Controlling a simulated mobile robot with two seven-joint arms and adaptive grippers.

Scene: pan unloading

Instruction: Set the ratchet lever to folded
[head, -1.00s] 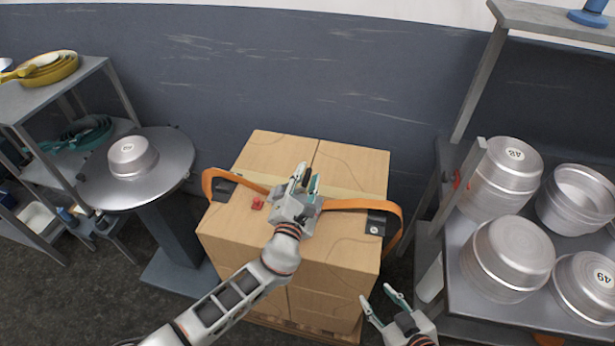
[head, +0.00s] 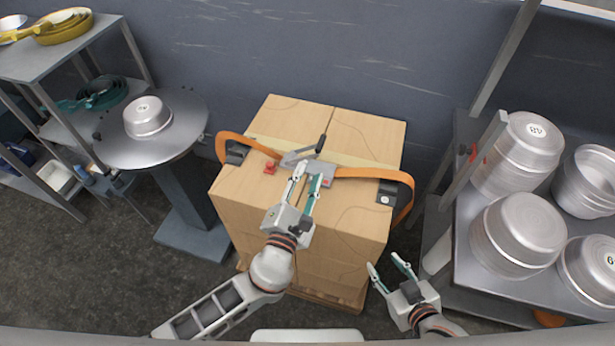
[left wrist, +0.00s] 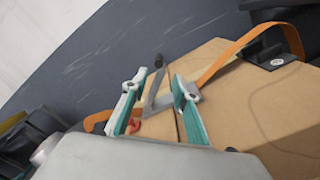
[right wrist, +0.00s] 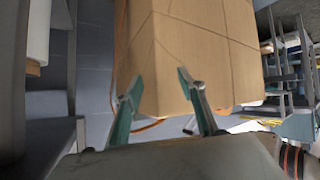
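The ratchet (head: 338,172) is a grey buckle on the orange strap (head: 262,147) across the top of the cardboard boxes (head: 300,115). Its grey lever (head: 298,156) has a dark handle end and stands up at a tilt from the buckle. It also shows between my fingers in the left wrist view (left wrist: 150,100). My left gripper (head: 307,180) is open, just in front of the ratchet, its fingertips close to the lever's base; I cannot tell whether they touch. My right gripper (head: 386,264) is open and empty, low in front of the boxes' right side.
A small red piece (head: 270,167) lies on the box top, left of the ratchet. A round table (head: 186,133) with a metal pan (head: 147,116) stands at left, beside a shelf of pans. A rack (head: 468,255) with several metal pans stands close at right.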

